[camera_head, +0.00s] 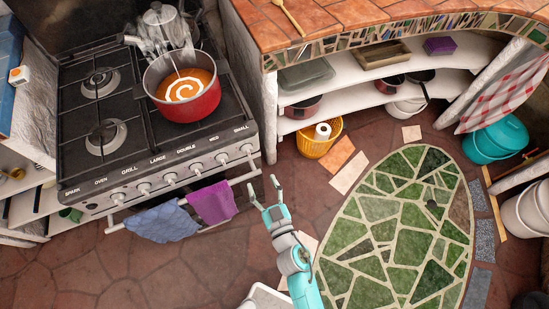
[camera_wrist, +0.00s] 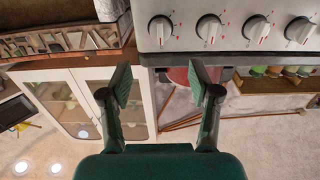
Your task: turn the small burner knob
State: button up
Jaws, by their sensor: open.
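A row of knobs lines the stove's front panel. The rightmost knob (camera_head: 247,148) is at the counter end, and the leftmost knob (camera_head: 118,198) is at the far end. In the wrist view several white knobs with red marks show at the top, including one at the panel's left end (camera_wrist: 160,28). My gripper (camera_head: 262,181) is open and empty, in front of the stove's right end and apart from the panel. Its spread fingers also show in the wrist view (camera_wrist: 159,67).
A red pot (camera_head: 190,103) of orange soup and a metal kettle (camera_head: 164,28) stand on the stove (camera_head: 75,130). A blue towel (camera_head: 160,222) and a purple towel (camera_head: 212,203) hang on the front rail. The mosaic counter (camera_head: 350,40) stands to the right.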

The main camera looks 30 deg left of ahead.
aim_at(249, 154)
jog(key=x, duration=1.1)
jog(key=shift+w+a, duration=0.1)
jog(key=shift+w, duration=0.05)
jog(key=c, duration=1.1)
